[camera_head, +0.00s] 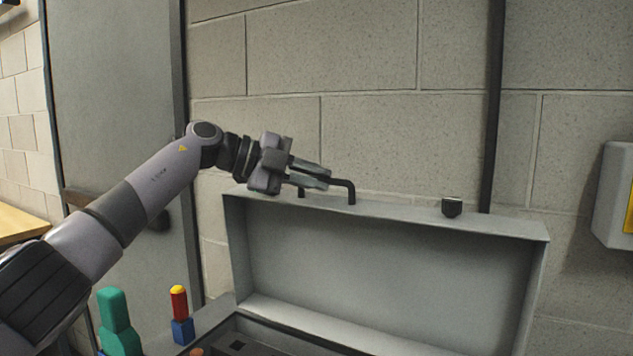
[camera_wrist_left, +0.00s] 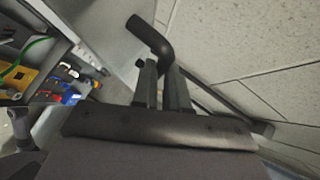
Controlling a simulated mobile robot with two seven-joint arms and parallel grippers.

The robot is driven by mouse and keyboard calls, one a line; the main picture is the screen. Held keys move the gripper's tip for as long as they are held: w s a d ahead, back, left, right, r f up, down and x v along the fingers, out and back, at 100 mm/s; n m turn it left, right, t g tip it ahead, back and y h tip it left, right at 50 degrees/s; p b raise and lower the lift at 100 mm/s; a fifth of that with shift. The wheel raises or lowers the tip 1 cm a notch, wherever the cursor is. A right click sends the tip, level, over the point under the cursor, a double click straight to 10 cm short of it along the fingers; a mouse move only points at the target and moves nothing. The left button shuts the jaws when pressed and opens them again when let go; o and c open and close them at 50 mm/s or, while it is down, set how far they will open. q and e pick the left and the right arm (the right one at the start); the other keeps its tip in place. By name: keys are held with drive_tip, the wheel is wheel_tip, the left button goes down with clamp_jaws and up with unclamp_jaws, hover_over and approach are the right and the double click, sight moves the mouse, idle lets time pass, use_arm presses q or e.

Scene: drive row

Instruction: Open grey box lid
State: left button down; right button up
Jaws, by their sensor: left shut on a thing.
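The grey box lid (camera_head: 390,275) stands raised, close to upright, in front of the block wall in the head view. Its inner face shows. A black bar handle (camera_head: 350,190) sits on the lid's top edge. My left gripper (camera_head: 328,178) is shut on this handle, with its fingers reaching in from the left. In the left wrist view the two fingers (camera_wrist_left: 163,85) close on the dark handle (camera_wrist_left: 150,36). The box body (camera_head: 262,338) shows only in part at the bottom of the head view. My right gripper is not in view.
A green object (camera_head: 115,322) and a red, yellow and blue piece (camera_head: 180,315) stand left of the box. A grey door (camera_head: 115,120) is at the left. A wall unit (camera_head: 615,195) hangs at the right. The block wall is close behind the lid.

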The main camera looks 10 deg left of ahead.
use_arm(q)
drive_tip(key=shift+r, duration=0.5)
drive_tip(key=c, duration=1.3)
unclamp_jaws()
drive_tip(key=shift+o, duration=0.8)
drive_tip(key=shift+s, duration=0.15)
drive_tip(key=shift+f, duration=0.2)
drive_tip(key=b+v, duration=0.1)
drive_tip(key=v, duration=0.6)
